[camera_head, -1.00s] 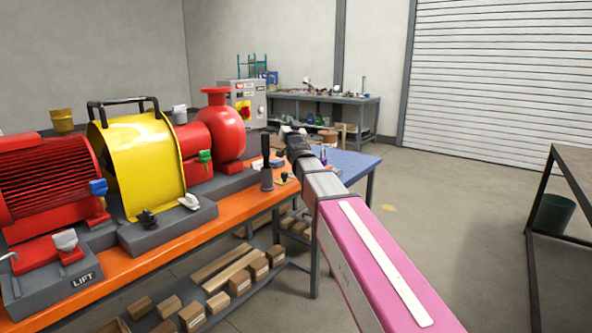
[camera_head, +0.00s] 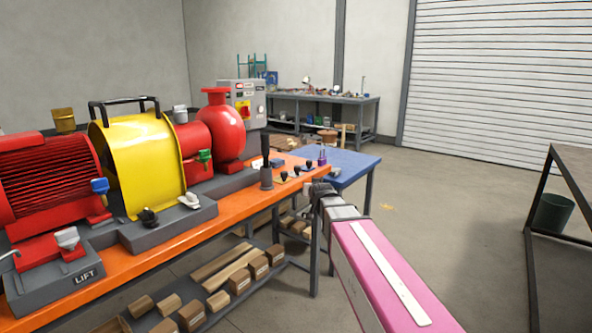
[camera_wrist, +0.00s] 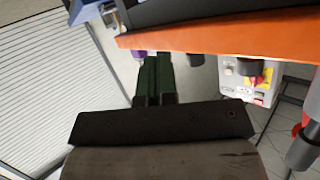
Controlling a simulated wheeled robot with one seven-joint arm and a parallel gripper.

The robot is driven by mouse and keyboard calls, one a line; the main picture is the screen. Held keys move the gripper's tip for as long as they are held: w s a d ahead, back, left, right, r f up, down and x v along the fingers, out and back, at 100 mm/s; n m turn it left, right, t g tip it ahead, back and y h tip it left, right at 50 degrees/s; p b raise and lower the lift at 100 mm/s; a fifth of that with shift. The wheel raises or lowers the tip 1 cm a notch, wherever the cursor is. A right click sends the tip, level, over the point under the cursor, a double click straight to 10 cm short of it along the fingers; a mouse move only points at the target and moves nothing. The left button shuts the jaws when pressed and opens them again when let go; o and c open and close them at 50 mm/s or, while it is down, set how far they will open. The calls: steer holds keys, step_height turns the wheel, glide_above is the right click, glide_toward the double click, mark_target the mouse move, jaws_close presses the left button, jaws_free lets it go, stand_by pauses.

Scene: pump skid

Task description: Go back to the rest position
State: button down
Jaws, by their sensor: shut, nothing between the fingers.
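In the wrist view my gripper (camera_wrist: 153,82) shows as two dark green fingers side by side, closed together with nothing held between them. The fingers point toward the orange bench edge (camera_wrist: 220,42), with no clear contact. In the head view my pink-and-grey arm reaches in from the lower right. Its dark end is beside the right end of the orange bench (camera_head: 150,258), in front of the blue table (camera_head: 338,164). The fingers cannot be made out in the head view.
The bench carries a yellow guard (camera_head: 140,168), a red motor (camera_head: 50,180), a red pump (camera_head: 216,130) and a dark upright handle (camera_head: 266,165). A grey control box (camera_head: 243,103) stands behind. Open floor (camera_head: 440,200) lies right of my arm, before a dark table (camera_head: 574,170).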

steer(key=s+d+f+g+h, duration=0.1)
steer(key=s+d+f+g, duration=0.3)
steer(key=s+f, duration=0.4)
steer(key=s+d+f+g+h, duration=0.1)
steer(key=s+d+f+g, duration=0.3)
steer(key=f, duration=0.5)
steer(key=s+d+f+g, duration=0.2)
steer(key=s+f+g, duration=0.1)
steer(key=s, duration=0.5)
steer(key=s+d+f+g, duration=0.2)
steer(key=s+f, duration=0.3)
steer(key=s, duration=0.3)
steer(key=shift+s+d+f+g, duration=0.3)
steer(key=shift+f+g, duration=0.1)
steer(key=shift+g, duration=0.1)
